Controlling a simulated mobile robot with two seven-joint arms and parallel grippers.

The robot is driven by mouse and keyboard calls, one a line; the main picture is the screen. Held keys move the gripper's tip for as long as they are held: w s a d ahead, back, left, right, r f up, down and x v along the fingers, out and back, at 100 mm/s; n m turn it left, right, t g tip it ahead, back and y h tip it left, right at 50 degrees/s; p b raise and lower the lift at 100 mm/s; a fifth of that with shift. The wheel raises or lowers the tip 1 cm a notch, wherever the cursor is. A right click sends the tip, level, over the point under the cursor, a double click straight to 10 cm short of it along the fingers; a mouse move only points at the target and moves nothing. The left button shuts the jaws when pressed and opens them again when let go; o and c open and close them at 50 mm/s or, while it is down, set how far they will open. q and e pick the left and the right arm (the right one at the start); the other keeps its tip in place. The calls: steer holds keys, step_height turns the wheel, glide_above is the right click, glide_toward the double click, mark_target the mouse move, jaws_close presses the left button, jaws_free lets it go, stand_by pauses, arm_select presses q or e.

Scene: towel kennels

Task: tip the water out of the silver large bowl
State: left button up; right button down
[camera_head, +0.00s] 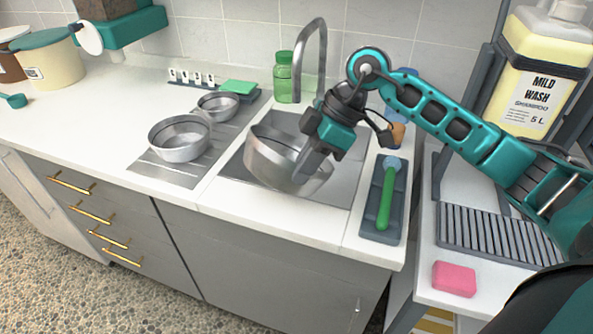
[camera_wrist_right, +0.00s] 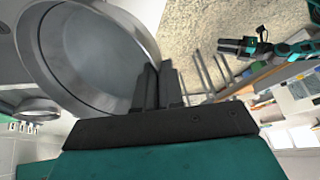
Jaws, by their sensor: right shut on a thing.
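The silver large bowl (camera_head: 268,160) is tilted over the sink (camera_head: 345,188), apart from the two bowls on the drainboard. My right gripper (camera_head: 311,162) is shut on its rim at the right side. In the right wrist view the bowl (camera_wrist_right: 95,45) fills the upper left, and the dark fingers (camera_wrist_right: 160,75) of my right gripper close on its rim. Its inside looks smooth and blue-grey; I cannot tell how much water is in it. My left gripper (camera_wrist_right: 232,46) is small in the right wrist view, and its jaws are unclear.
A medium bowl (camera_head: 180,139) and a small bowl (camera_head: 217,106) stand on the drainboard left of the sink. A tap (camera_head: 313,60) arches behind. A green bottle (camera_head: 284,78) stands at the back. A green-handled brush (camera_head: 385,200) lies in a grey tray at right.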

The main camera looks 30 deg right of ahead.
steer(key=shift+d+y, duration=0.4)
steer(key=shift+y, duration=0.2)
steer(key=d+y, duration=0.3)
steer(key=y, duration=0.1)
steer(key=shift+s+d+r+t, duration=0.2)
steer(key=shift+r+t, duration=0.1)
steer(key=shift+r, duration=0.1)
steer(key=d+r+y+b, duration=0.1)
steer(key=d+y+b, duration=0.1)
steer(key=d+y, duration=0.4)
steer(key=shift+s+d+r+m+t, duration=0.15)
steer(key=shift+s+r+m+t, duration=0.05)
steer(key=shift+m+t, duration=0.1)
stand_by(0.6)
